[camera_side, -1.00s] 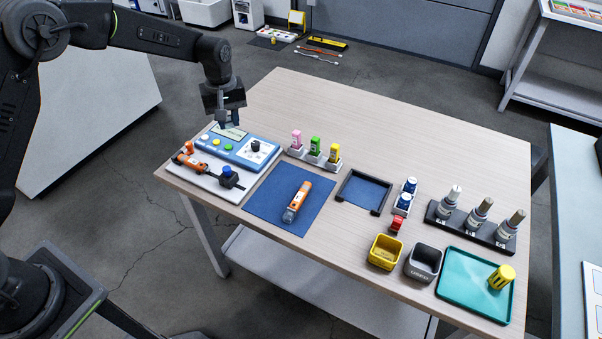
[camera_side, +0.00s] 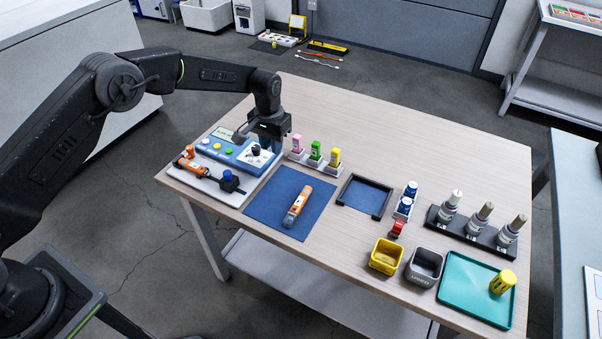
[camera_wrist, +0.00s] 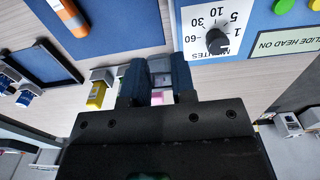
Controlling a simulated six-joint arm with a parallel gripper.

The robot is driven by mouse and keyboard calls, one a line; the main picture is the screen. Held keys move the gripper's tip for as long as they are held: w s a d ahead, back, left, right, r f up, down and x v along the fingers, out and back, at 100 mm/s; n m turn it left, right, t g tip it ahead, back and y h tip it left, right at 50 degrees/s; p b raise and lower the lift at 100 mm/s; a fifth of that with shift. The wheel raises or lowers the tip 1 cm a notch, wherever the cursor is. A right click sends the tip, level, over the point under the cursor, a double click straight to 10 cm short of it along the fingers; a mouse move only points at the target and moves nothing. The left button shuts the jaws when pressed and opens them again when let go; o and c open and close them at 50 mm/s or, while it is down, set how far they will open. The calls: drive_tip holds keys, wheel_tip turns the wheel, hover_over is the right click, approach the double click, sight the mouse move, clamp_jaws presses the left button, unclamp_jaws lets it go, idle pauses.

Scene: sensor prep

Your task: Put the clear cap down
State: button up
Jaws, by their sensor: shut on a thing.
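My gripper (camera_side: 268,146) is over the right end of the blue timer panel (camera_side: 228,146), near the pink bottle (camera_side: 297,142). In the wrist view its fingers (camera_wrist: 159,78) are shut on a small translucent piece, the clear cap (camera_wrist: 160,66), with pink showing just below it. The cap cannot be made out in the side view. I cannot tell the cap's height above the table.
Green (camera_side: 316,149) and yellow (camera_side: 335,157) bottles stand beside the pink one. A black-framed blue tray (camera_side: 362,196) is right of the mat. Farther right are a yellow bin (camera_side: 386,258), a grey bin (camera_side: 423,268) and a teal tray (camera_side: 470,298). The table's back middle is clear.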

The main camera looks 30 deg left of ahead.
hover_over(301, 179)
wheel_tip(301, 179, down, 5)
drive_tip(key=shift+a+r, duration=0.15)
drive_tip(key=shift+r, duration=0.05)
drive_tip(key=shift+f, duration=2.05)
drive_tip(key=shift+f, duration=0.1)
drive_tip(key=o, duration=0.7)
drive_tip(key=shift+o, duration=0.2)
wheel_tip(301, 179, up, 12)
drive_tip(key=shift+r, duration=0.2)
